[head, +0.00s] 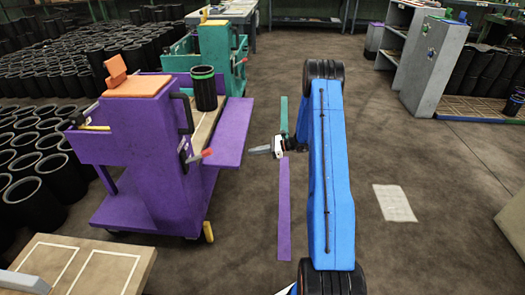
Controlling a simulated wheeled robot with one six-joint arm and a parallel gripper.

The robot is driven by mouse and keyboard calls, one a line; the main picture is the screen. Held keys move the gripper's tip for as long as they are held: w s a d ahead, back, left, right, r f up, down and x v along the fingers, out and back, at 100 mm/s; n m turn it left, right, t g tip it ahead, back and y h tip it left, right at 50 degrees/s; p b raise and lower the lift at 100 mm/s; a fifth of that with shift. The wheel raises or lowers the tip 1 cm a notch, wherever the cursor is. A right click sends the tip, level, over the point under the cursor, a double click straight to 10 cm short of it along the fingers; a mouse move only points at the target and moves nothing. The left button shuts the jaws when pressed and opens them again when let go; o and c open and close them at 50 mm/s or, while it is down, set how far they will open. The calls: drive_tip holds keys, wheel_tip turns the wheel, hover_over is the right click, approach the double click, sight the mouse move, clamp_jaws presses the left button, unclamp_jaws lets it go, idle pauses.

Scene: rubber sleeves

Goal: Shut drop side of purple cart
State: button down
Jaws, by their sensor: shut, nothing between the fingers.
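The purple cart (146,135) stands at the left, with a black sleeve (205,92) with a green band upright on its deck. Its drop side (222,135) is a purple panel that sticks out to the right of the deck and looks lowered, about flat. A lever with a red tip (199,156) shows on the cart's near end. My gripper (254,151) is shut and empty. It points left, just right of the panel's near part in the picture, and appears apart from it. My blue arm hides some floor.
A green cart (215,50) stands behind the purple one. Many black sleeves (50,135) fill the left. A wooden board (85,262) is at front left. A purple strip (284,210) lies on the floor. A grey cabinet (436,65) stands at right. The floor right of my arm is mostly clear.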

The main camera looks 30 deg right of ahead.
drive_tip(key=shift+w+a+r, duration=0.2)
drive_tip(key=shift+a+r, duration=0.1)
drive_tip(key=shift+r, duration=0.25)
drive_tip(key=shift+w+a+r, duration=0.15)
drive_tip(key=shift+a+r, duration=0.15)
drive_tip(key=shift+r, duration=0.3)
drive_tip(key=shift+w+a+r, duration=0.2)
drive_tip(key=shift+a+r, duration=0.1)
drive_tip(key=shift+r, duration=0.25)
drive_tip(key=shift+r, duration=0.1)
drive_tip(key=w+a+r+g+h, duration=0.25)
drive_tip(key=r+g+h, duration=0.35)
drive_tip(key=r, duration=0.8)
drive_tip(key=w+a+r+g+h, duration=0.1)
drive_tip(key=w+a+r+h, duration=0.3)
drive_tip(key=a, duration=0.2)
drive_tip(key=w+a+r+g+h, duration=0.2)
drive_tip(key=w+a+r+h, duration=0.2)
drive_tip(key=a, duration=0.3)
drive_tip(key=shift+a+r+g, duration=0.15)
drive_tip(key=shift+r+g, duration=0.15)
